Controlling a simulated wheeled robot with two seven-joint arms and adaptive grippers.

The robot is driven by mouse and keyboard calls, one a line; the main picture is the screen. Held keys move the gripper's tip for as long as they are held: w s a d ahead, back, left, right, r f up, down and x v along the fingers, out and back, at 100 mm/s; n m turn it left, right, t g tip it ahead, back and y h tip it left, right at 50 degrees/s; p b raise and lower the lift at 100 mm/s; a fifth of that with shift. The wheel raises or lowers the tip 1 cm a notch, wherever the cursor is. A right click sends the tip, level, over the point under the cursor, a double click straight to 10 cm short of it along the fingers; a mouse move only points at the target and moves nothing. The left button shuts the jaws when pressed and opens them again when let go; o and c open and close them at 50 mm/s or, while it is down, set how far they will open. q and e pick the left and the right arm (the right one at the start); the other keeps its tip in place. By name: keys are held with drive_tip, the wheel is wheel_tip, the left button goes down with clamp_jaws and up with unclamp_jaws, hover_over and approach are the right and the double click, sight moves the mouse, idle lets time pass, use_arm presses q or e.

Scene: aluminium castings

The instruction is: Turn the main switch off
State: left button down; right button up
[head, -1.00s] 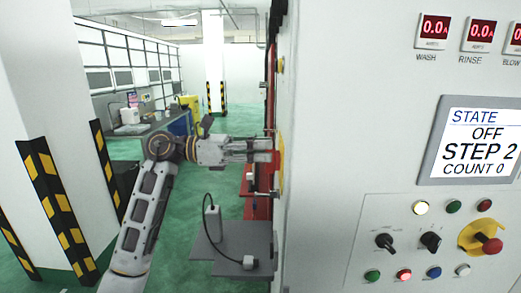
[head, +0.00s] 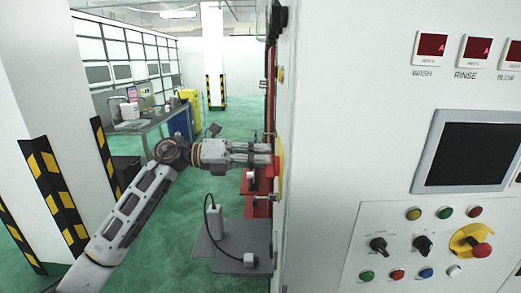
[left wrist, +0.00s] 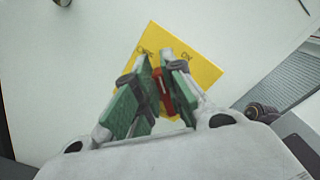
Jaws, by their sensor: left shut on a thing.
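The main switch is a red handle (left wrist: 164,92) on a yellow plate (left wrist: 198,62) fixed to a pale cabinet side. My left gripper (left wrist: 159,90) is shut on the red handle, its green-padded fingers on either side of it. The marks on the plate are too blurred to read. In the head view the yellow plate (head: 281,166) shows edge-on at the cabinet's left side, with my left gripper (head: 270,153) reaching it from the left. The handle is hidden there by the fingers. My right gripper is not in view.
The cabinet front has a dark screen (head: 468,155), small red displays (head: 432,46), knobs and a red stop button (head: 481,251). A grey shelf (head: 222,257) with a white device lies below my left gripper. A striped pillar (head: 58,190) stands at left.

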use_arm(q)
drive_tip(key=shift+w+f+n+p, duration=0.1)
drive_tip(key=shift+w+n+p, duration=0.1)
drive_tip(key=shift+n+p, duration=0.65)
drive_tip(key=shift+n, duration=0.35)
drive_tip(key=c, duration=1.5)
unclamp_jaws()
drive_tip(key=shift+f, duration=0.1)
drive_tip(key=a, duration=1.2)
